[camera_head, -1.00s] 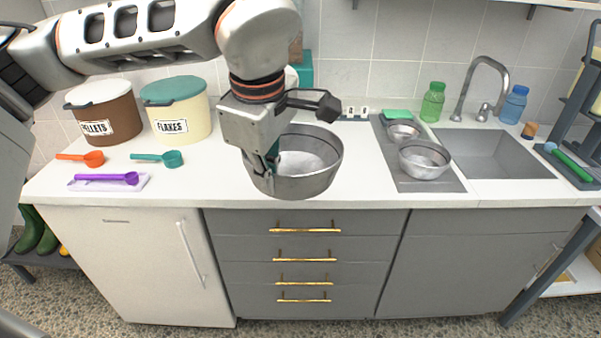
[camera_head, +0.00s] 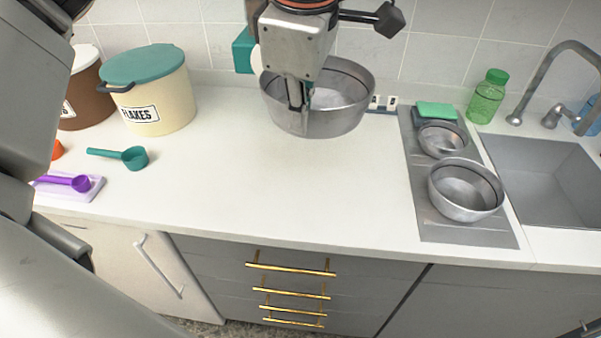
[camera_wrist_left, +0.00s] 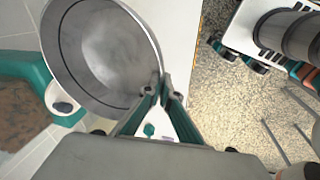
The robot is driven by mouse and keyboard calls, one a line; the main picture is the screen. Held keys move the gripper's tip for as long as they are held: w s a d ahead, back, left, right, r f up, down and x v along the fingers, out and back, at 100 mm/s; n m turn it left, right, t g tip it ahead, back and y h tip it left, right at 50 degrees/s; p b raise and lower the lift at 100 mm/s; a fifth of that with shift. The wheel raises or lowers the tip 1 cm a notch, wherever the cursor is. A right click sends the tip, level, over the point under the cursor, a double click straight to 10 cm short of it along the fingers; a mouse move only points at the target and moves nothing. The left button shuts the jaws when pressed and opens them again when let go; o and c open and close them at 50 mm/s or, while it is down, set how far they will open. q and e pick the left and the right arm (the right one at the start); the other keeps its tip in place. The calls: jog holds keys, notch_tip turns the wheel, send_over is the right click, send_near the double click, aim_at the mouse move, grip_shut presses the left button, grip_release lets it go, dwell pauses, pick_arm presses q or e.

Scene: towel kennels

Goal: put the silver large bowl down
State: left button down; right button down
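The silver large bowl (camera_head: 343,117) is upright at the back middle of the counter (camera_head: 240,185), near the tiled wall. My left gripper (camera_head: 299,112) points down at the bowl's near left side and is shut on its rim. In the left wrist view the fingers (camera_wrist_left: 161,97) pinch the rim, and the empty inside of the bowl (camera_wrist_left: 105,45) shows. I cannot tell whether the bowl's base touches the counter or hangs just above it. My right gripper is out of view.
Two smaller metal bowls (camera_head: 466,190) (camera_head: 441,138) stand on a grey mat (camera_head: 448,232) to the right, beside the sink (camera_head: 550,180). A FLAKES bin (camera_head: 160,105) and a teal scoop (camera_head: 131,157) are left. The counter's front middle is clear.

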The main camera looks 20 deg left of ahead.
pick_arm(q)
jog(key=s+x, duration=0.1)
jog(key=x, duration=0.5)
jog(key=s+d+b+x, duration=0.1)
jog(key=x, duration=0.5)
jog(key=s+d+f+x, duration=0.1)
jog(key=s+x, duration=0.1)
jog(key=x, duration=0.5)
jog(key=shift+f+b, duration=0.1)
jog(key=shift+b, duration=0.25)
jog(key=shift+f, duration=0.2)
jog(key=c, duration=2.3)
grip_release()
jog(key=shift+r, duration=0.1)
jog(key=v, duration=1.2)
jog(key=shift+r+p, duration=0.1)
jog(key=shift+p, duration=0.3)
jog(key=shift+s, duration=0.1)
